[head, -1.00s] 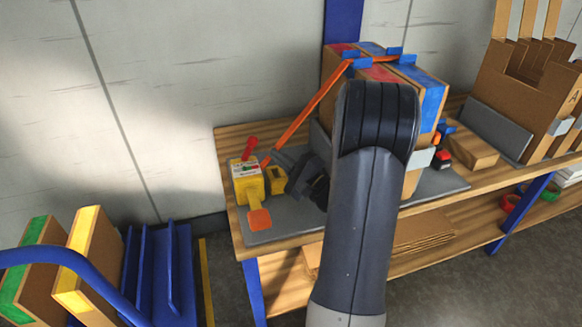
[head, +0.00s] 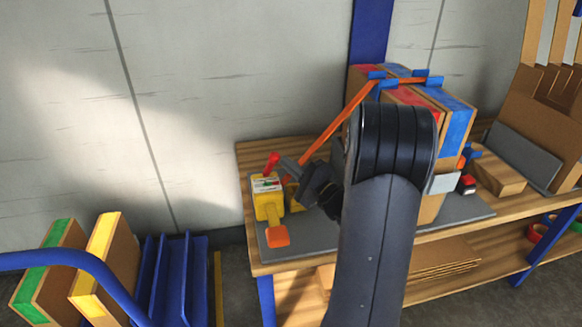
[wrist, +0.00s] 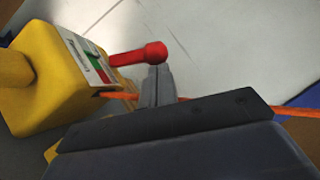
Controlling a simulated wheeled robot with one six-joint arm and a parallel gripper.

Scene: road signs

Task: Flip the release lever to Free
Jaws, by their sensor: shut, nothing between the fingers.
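The release lever (head: 271,163) is a red handle with a round knob, standing up on top of a yellow ratchet box (head: 268,203). In the wrist view the red lever (wrist: 138,55) points right from the yellow box (wrist: 40,80), whose label has green and red areas; its words are too small to read. My gripper (head: 280,161) is shut and empty, its tips right beside the lever's knob. In the wrist view my gripper (wrist: 157,75) has its tips just under the knob, touching or nearly so. An orange strap (head: 340,121) runs from the box to the cartons.
An orange-ended yellow handle (head: 278,236) sticks out at the box's front. Blue racks (head: 180,270) stand at the lower left.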

